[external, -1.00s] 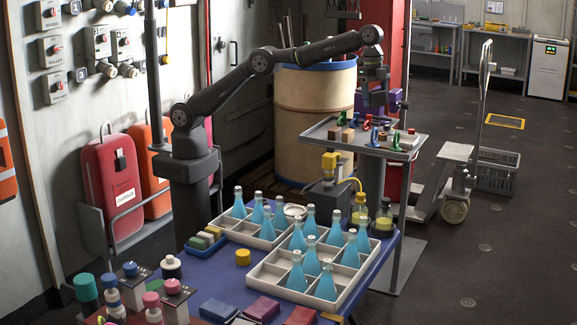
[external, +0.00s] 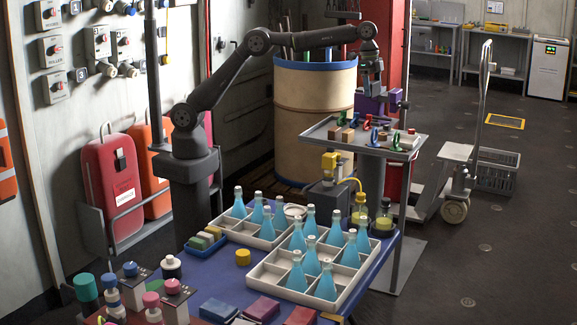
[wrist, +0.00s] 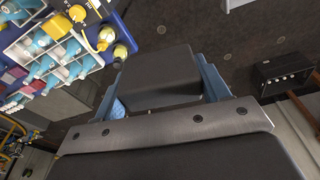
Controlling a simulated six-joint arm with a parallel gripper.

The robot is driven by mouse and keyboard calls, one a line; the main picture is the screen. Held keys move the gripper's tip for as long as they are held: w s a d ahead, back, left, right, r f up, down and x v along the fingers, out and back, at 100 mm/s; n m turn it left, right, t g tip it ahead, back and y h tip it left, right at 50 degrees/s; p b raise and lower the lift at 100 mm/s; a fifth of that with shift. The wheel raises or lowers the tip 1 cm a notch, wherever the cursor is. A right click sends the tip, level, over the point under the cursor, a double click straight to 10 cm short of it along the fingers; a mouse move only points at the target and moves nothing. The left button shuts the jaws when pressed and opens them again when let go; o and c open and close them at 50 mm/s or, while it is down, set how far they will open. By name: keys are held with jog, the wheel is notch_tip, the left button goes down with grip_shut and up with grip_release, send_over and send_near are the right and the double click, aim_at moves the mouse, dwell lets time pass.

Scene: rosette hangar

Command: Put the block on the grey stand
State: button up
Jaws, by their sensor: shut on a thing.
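My gripper (external: 372,88) is above the back of the grey-topped trolley (external: 338,139) in the external view. In the wrist view its two blue-grey fingers (wrist: 164,92) are shut on a dark grey block (wrist: 158,70), which sits between them. In the external view the block is too small and dark to tell from the fingers. The gripper appears raised above the trolley top. I cannot tell for certain which thing is the grey stand.
A purple device (external: 384,103) stands behind the trolley top, close to my gripper. Coloured clamps and small blocks lie on the trolley. Blue flasks in white trays (external: 335,296) fill the table in front. A tan drum (external: 312,115) stands left of the trolley.

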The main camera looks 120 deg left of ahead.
jog(key=s+d+f+n, duration=0.1)
jog(key=s+d+f, duration=0.2)
jog(key=s+f, duration=0.35)
jog(key=s+d+f+n, duration=0.1)
jog(key=s+d+f, duration=0.2)
jog(key=f, duration=0.7)
jog(key=s+d+f+n, duration=0.1)
jog(key=s+d+f, duration=0.1)
jog(key=s+f, duration=0.5)
jog(key=shift+m, duration=0.7)
jog(key=s+d+f, duration=0.1)
jog(key=d+f, duration=0.3)
jog(key=s+d+f, duration=0.2)
jog(key=d+f, duration=0.2)
jog(key=s+d+f, duration=0.1)
jog(key=d+f, duration=0.3)
jog(key=shift+s+d+f, duration=0.2)
jog(key=shift+s+f, duration=0.1)
jog(key=shift+f, duration=0.1)
